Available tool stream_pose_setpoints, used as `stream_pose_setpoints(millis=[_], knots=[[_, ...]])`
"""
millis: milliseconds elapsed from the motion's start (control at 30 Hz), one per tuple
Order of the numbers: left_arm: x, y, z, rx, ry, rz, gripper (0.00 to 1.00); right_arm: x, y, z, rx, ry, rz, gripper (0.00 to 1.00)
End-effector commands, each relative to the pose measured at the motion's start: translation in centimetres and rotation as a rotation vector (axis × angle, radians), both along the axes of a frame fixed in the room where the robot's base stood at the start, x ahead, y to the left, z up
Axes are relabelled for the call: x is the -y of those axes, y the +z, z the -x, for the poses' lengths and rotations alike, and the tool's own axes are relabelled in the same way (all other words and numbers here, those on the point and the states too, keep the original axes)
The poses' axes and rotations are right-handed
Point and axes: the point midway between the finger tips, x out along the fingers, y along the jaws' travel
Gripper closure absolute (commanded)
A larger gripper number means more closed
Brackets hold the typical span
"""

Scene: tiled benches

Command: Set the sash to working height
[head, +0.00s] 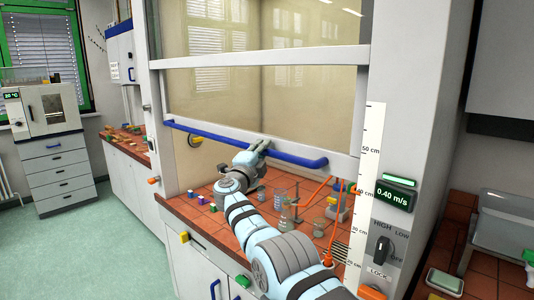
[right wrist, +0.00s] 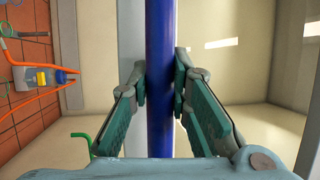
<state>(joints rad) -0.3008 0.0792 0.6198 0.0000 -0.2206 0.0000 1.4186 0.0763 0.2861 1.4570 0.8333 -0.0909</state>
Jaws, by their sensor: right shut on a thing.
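The fume hood sash (head: 263,60) is a tinted pane with white rails, partly raised above the tiled bench. A blue handle bar (head: 300,158) runs along its bottom rail. My right gripper (head: 262,146) is shut around the bar near its middle. In the right wrist view the blue bar (right wrist: 160,70) stands between the two finger pads (right wrist: 163,84), which touch it on both sides. A white height scale (head: 366,130) stands at the right. From this angle the sash's lower edge lies between its 50 cm and 40 cm marks. My left gripper is not in view.
Glassware (head: 287,215) and small coloured blocks (head: 218,195) stand on the bench under the sash. An orange hose (head: 325,190) lies at the right. An airflow display (head: 393,195) reads 0.40 m/s, with a black knob (head: 383,250) below it.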

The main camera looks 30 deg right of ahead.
Motion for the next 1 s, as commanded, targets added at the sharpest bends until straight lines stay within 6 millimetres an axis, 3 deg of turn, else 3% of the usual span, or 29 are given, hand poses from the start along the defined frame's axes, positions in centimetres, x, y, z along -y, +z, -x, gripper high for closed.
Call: stream_pose_setpoints(millis=[33, 67, 200, 667, 800, 1000], knots=[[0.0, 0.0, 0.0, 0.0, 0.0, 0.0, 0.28, -0.3, 0.0, -0.2, 0.0, 0.009, 0.001, 1.0], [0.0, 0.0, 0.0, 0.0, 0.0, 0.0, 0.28, -0.3, 0.0, -0.1, 0.0, 0.008, 0.001, 0.81], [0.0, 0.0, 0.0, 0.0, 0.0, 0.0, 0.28, 0.0, -0.1, 0.0, -0.001, 0.004, 0.0, 0.61], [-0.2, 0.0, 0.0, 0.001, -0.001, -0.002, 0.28, -0.3, -0.3, 0.6, 0.002, -0.004, 0.001, 0.61], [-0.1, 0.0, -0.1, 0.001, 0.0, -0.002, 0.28, -1.7, -0.7, 1.6, 0.003, 0.001, -0.001, 0.61], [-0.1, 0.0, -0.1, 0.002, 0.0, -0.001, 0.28, -6.3, -1.8, 4.6, -0.004, 0.005, -0.002, 0.61]])
